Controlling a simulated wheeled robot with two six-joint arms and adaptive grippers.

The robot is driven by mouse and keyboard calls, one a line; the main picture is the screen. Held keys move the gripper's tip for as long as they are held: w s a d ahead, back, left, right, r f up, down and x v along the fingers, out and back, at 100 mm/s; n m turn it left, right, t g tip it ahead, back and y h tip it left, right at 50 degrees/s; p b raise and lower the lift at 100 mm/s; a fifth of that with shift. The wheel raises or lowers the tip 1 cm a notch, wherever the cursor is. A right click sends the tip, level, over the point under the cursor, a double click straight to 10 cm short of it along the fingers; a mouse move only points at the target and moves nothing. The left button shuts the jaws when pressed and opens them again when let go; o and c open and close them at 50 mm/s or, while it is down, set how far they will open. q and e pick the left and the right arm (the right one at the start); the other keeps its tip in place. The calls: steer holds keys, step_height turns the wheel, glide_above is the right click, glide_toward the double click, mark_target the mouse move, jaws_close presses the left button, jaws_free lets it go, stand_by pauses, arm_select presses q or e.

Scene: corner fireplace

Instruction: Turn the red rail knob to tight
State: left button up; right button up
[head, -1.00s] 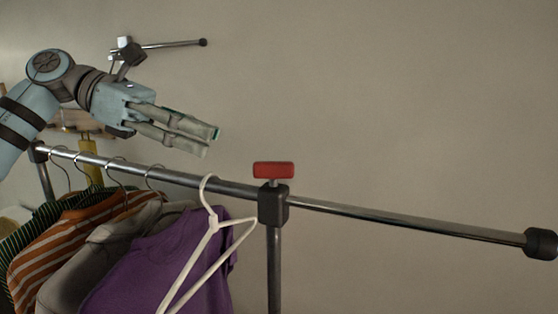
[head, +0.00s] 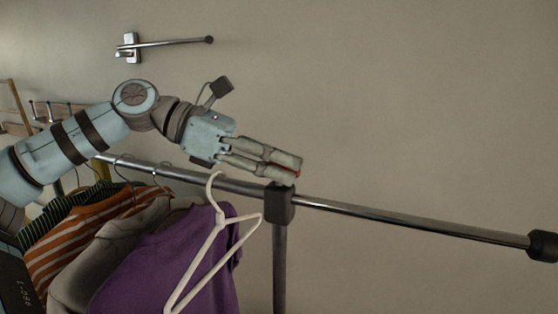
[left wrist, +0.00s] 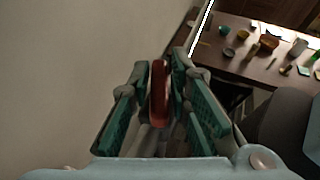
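The red rail knob (head: 298,174) sits on top of the dark clamp block (head: 280,204) on the rail. In the head view my left gripper (head: 290,167) covers nearly all of it, leaving a sliver of red at the fingertips. In the left wrist view the knob (left wrist: 158,92) stands between the green-padded fingers of my left gripper (left wrist: 160,75). The fingers are apart, one on each side of the knob, with narrow gaps that suggest they are not closed on it. Which way the knob is turned is hard to tell. My right gripper is not in view.
The chrome rail (head: 400,217) runs right to a dark end cap (head: 543,245). A white hanger (head: 222,232) hangs just left of the clamp, beside a purple shirt (head: 165,265) and other clothes. A wall-mounted bar (head: 175,43) is behind. The wall side above the rail is clear.

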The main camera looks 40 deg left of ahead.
arm_select(q)
jaws_close()
steer(key=shift+m+g+h+p, duration=0.5)
steer(key=shift+m+g+p, duration=0.2)
steer(key=shift+g, duration=0.1)
steer(key=shift+w+f+m+g, duration=0.1)
steer(key=shift+f+m+g, duration=0.05)
steer(key=shift+m+g, duration=0.5)
steer(key=shift+m+g+h, duration=0.35)
steer(key=shift+g+h, duration=0.1)
steer(key=shift+h, duration=0.05)
steer(key=shift+m+g+h, duration=0.3)
steer(key=shift+m+g, duration=0.3)
steer(key=o, duration=0.6)
jaws_free()
